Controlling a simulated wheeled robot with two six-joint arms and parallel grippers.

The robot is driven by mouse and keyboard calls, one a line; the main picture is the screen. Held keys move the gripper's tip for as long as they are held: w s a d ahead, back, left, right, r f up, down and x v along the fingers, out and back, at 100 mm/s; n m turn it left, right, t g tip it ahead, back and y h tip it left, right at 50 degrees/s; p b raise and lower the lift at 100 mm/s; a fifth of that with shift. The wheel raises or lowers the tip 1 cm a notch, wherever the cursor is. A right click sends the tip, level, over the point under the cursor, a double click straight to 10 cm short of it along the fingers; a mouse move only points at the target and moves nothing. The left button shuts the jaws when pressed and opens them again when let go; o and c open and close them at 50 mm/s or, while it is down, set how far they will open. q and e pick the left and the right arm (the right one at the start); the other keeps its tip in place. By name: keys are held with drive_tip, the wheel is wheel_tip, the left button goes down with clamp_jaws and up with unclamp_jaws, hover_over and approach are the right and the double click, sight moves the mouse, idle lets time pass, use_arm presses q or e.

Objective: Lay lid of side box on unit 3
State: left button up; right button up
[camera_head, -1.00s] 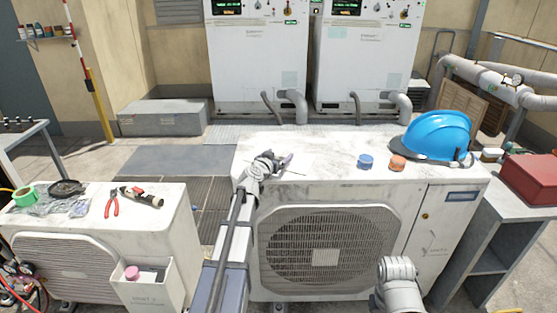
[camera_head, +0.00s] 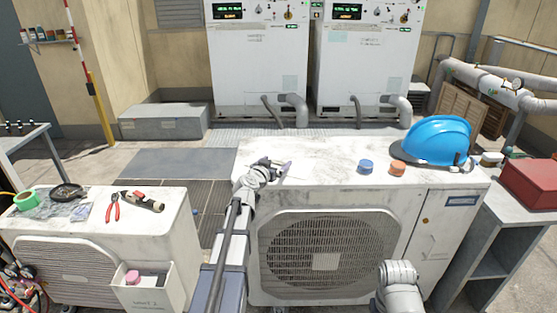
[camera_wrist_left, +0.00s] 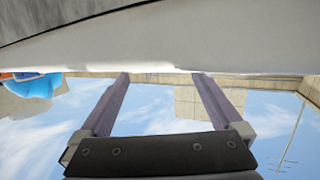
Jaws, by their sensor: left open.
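A pink round lid (camera_head: 133,277) sits in the open white side box (camera_head: 160,297) on the front of the left unit. A blue lid (camera_head: 366,167) and an orange lid (camera_head: 398,168) lie on top of the middle white unit (camera_head: 325,150). I cannot read which unit is number 3. My left gripper (camera_head: 284,168) is at the left part of the middle unit's top, well left of the blue lid. Its fingers (camera_wrist_left: 160,108) are apart with nothing between them in the left wrist view. My right gripper is out of view; only part of my right arm shows.
A blue hard hat (camera_head: 437,140) stands on the middle unit's right end. Pliers (camera_head: 113,207), a torch-like tool (camera_head: 143,201) and green tape (camera_head: 26,200) lie on the left unit (camera_head: 165,225). A red box (camera_head: 530,183) stands on the right shelf.

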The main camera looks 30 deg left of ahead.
use_arm(q)
drive_tip(key=s+r+p, duration=0.1)
drive_tip(key=s, duration=0.7)
drive_tip(key=shift+s+d+r, duration=0.25)
drive_tip(key=shift+s+r, duration=0.05)
drive_tip(key=shift+r, duration=0.1)
